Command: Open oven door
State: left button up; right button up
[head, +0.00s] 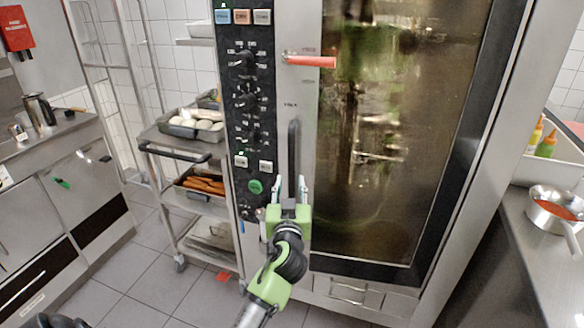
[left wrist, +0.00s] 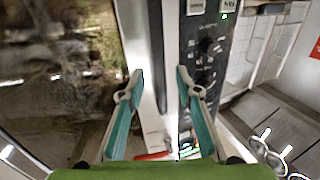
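The oven is a tall steel unit with a dark glass door (head: 400,130), which looks shut. A black vertical handle (head: 294,150) stands on the door's left edge, and a red lever (head: 312,61) sits higher up. My left gripper (head: 279,180) is open at the handle's lower end, with its fingers spread to either side. In the left wrist view, the gripper (left wrist: 158,80) shows two teal fingers apart, with a dark upright bar, apparently the handle (left wrist: 157,50), between them. Contact cannot be told. My right gripper is not in view.
The oven's control panel (head: 247,110) is just left of the handle. A rack cart (head: 187,146) with food trays stands further left, beside a steel counter (head: 70,125). A counter with a steel pan (head: 552,210) stands at right. Tiled floor (head: 140,290) shows at lower left.

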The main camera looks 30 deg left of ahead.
aim_at(291, 172)
pick_arm(q)
jog(key=p+x, duration=0.1)
jog(key=x, duration=0.6)
jog(key=shift+w+a, duration=0.15)
jog(key=shift+w, duration=0.2)
grip_shut()
